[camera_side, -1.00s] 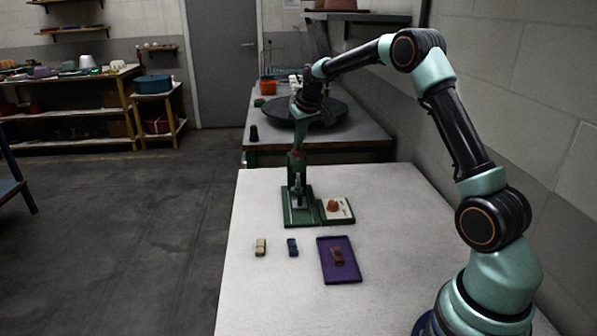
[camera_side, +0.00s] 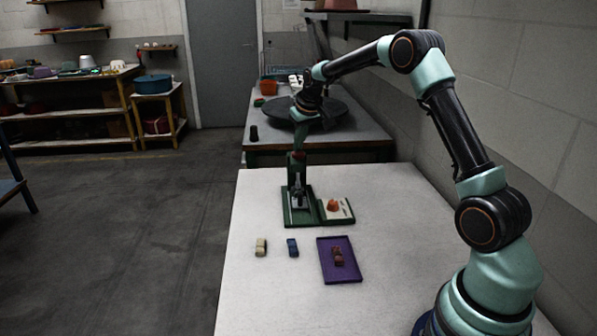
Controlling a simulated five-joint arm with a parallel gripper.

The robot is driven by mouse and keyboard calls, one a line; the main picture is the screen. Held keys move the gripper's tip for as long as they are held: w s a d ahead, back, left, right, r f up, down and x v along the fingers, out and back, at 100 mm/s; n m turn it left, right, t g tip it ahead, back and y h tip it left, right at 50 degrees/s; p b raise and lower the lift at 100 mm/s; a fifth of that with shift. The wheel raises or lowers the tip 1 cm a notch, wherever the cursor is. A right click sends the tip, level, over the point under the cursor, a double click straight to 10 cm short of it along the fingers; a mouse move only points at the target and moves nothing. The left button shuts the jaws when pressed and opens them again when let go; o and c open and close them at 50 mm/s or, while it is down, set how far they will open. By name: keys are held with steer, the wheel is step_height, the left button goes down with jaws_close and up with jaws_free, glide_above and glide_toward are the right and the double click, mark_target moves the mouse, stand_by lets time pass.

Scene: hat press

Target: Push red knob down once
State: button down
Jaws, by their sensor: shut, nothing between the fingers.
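A small green press (camera_side: 297,170) stands upright on a green base (camera_side: 290,217) on the white table. A small reddish patch, likely the red knob (camera_side: 297,154), shows faintly at the top of its column. My gripper (camera_side: 299,147) points down at the column top and is shut and empty. Its tips seem to meet the knob, but contact is hard to make out. A grey metal part (camera_side: 298,197) sits low on the press.
In front lie a cream block (camera_side: 261,247), a blue block (camera_side: 292,247) and a purple tray (camera_side: 329,272) with brownish-red blocks (camera_side: 337,257). The white table (camera_side: 260,300) is clear at front left. Behind stands a bench with a dark round disc (camera_side: 335,113).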

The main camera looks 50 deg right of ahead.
steer(key=shift+r, duration=1.45)
step_height(320, 180, up, 6)
steer(key=shift+r, duration=0.15)
stand_by(3.4)
steer(key=shift+r, duration=0.35)
stand_by(0.5)
steer(key=s+a+r+n, duration=0.2)
steer(key=s+a+r, duration=0.3)
steer(key=s+a, duration=0.75)
steer(key=s+a+f+y, duration=0.1)
steer(key=s+a+f, duration=0.2)
steer(key=s+a, duration=0.2)
steer(key=s+a+f+n+t, duration=0.1)
steer(key=s+a+f, duration=0.2)
steer(key=s+a, duration=0.2)
steer(key=s, duration=0.3)
steer(key=shift+s+f+y, duration=0.25)
steer(key=shift+s+y, duration=0.15)
